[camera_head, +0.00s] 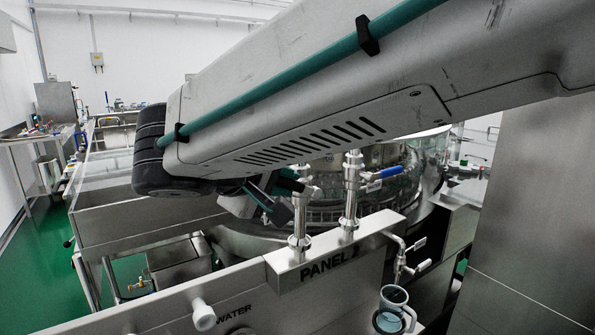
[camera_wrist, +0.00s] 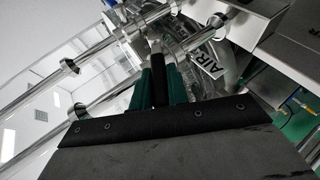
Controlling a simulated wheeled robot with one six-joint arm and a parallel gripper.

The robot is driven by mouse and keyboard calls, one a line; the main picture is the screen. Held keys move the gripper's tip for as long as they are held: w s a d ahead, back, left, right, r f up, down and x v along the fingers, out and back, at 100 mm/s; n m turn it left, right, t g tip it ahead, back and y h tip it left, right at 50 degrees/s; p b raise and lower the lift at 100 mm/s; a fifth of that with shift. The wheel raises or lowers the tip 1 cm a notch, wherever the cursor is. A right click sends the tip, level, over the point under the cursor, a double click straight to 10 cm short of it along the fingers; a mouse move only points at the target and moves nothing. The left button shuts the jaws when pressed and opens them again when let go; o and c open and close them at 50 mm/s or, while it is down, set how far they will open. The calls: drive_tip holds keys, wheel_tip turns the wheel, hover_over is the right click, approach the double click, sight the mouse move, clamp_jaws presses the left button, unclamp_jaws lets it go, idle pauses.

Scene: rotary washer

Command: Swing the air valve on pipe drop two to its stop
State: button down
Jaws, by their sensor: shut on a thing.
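Two upright steel pipe drops stand on the ledge marked PANEL 2 in the head view. The left pipe (camera_head: 299,228) carries a valve partly hidden by my arm and gripper. The right pipe (camera_head: 350,192) has a valve with a blue lever (camera_head: 385,173) pointing right. My gripper (camera_head: 277,196) is beside the left pipe's valve. In the wrist view, its teal fingers (camera_wrist: 160,82) are closed around a black lever handle (camera_wrist: 157,62). A plate reading AIR (camera_wrist: 209,62) is just right of the fingers. The valve's body and the lever's exact angle are hard to make out.
My arm crosses the head view from the upper right and hides much of the round washer (camera_head: 400,165). A small tap (camera_head: 402,258) hangs over a jug (camera_head: 391,310) at the lower right. A white knob (camera_head: 204,314) projects near the WATER label.

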drive_tip(key=shift+s+a+f+n+t+h, duration=0.2)
drive_tip(key=shift+f+n+t+h, duration=0.25)
drive_tip(key=shift+f+t+h, duration=0.5)
drive_tip(key=shift+s+a+f+n+t+h, duration=0.15)
drive_tip(key=shift+f+n+t+h, duration=0.3)
drive_tip(key=shift+f+t+h, duration=0.5)
drive_tip(key=shift+t+y, duration=0.3)
drive_tip(key=c, duration=1.4)
unclamp_jaws()
drive_tip(key=shift+o, duration=0.2)
drive_tip(key=shift+r, duration=0.1)
drive_tip(key=v, duration=0.7)
drive_tip(key=shift+s+a, duration=0.15)
drive_tip(key=shift+s, duration=0.15)
